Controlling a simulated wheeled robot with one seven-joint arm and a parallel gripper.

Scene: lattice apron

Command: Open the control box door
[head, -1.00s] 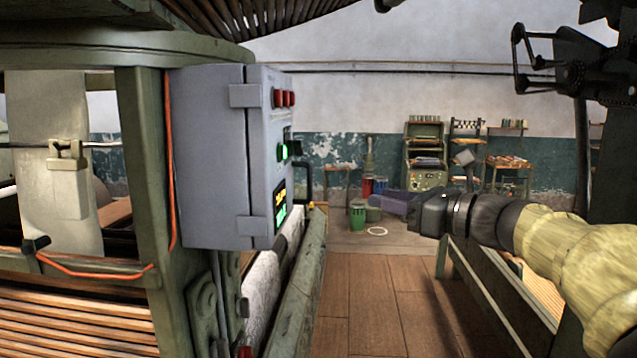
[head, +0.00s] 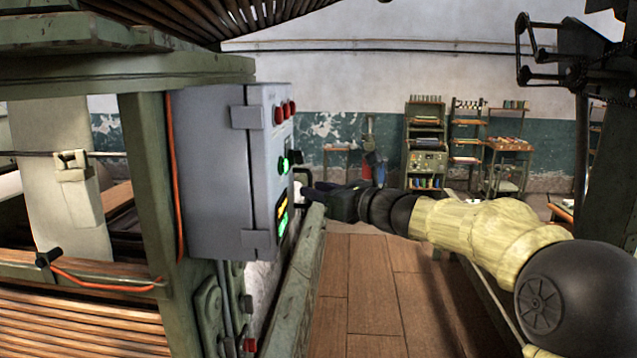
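The grey control box (head: 212,172) is fixed to the green machine post on the left. Its door (head: 268,190) faces right and looks closed, with two hinges on its near edge, red buttons, a green light and a lit display. The fingers are small and dark here. I cannot tell whether they are open, shut or touching the handle.
A green machine beam (head: 292,285) runs below the box. The wooden floor (head: 370,290) in the middle is clear. Shelves (head: 427,145) stand by the far wall. A dark machine frame (head: 575,75) stands on the right. An orange cable (head: 175,170) runs down the post.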

